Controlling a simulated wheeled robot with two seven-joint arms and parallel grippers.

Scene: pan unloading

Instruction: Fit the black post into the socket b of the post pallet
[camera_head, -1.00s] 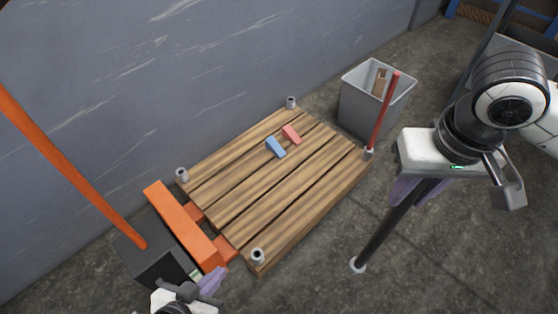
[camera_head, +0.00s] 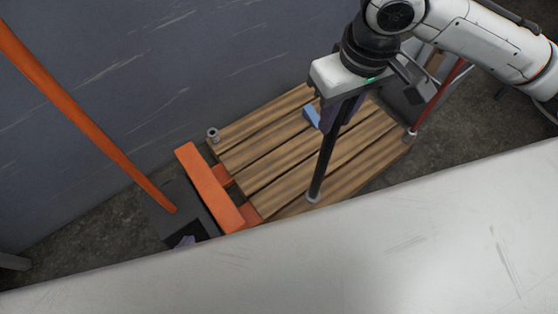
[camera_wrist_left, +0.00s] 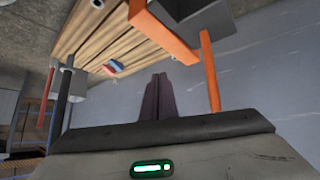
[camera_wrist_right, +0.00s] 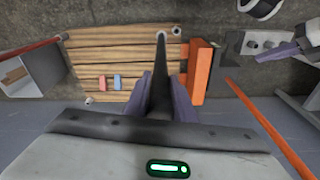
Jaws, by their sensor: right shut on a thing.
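My right gripper (camera_head: 343,108) is shut on the black post (camera_head: 326,150) near its upper end and holds it slightly tilted. The post's grey lower tip (camera_head: 313,198) shows over the near side of the wooden post pallet (camera_head: 265,150). In the right wrist view the post tip (camera_wrist_right: 160,36) appears just beside a grey corner socket (camera_wrist_right: 176,31); I cannot tell its height above it. Another empty socket (camera_head: 213,135) is at the back left corner. No socket letters are readable. My left gripper (camera_wrist_left: 158,85) is shut and empty, mostly hidden in the head view.
A red post (camera_head: 438,98) stands at the pallet's right corner, near a grey bin (camera_wrist_right: 30,72). A blue block (camera_head: 312,116) and a red block (camera_wrist_right: 102,83) lie on the pallet. An orange crosspiece (camera_head: 210,188) and orange pole (camera_head: 90,120) stand left. A white surface covers the lower foreground.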

